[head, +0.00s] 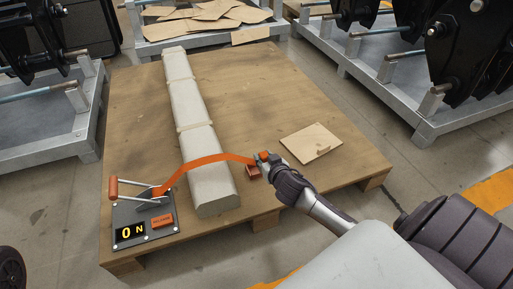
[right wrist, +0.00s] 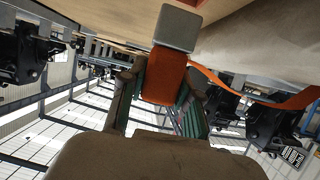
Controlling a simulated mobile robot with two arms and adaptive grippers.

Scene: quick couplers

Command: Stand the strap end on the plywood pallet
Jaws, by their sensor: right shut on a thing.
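The plywood pallet (head: 250,90) lies on the floor with a long pale wrapped beam (head: 195,120) on it. An orange strap (head: 205,159) rises from a ratchet plate at the pallet's front left and arches over the beam. My right gripper (head: 263,162) is to the right of the beam, above the pallet, shut on the strap end (head: 253,172). In the right wrist view the strap end (right wrist: 163,80) is an orange block with a grey cap, between the two fingers. It appears held off the pallet; the exact gap is unclear. My left gripper is out of view.
A small plywood plate with a tab (head: 310,143) lies to the right of my right gripper. The ratchet plate (head: 145,220) has a lever and a display reading 0 N. Metal racks (head: 395,100) flank the pallet; cardboard sheets (head: 215,15) lie behind. Bare pallet surrounds the small plate.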

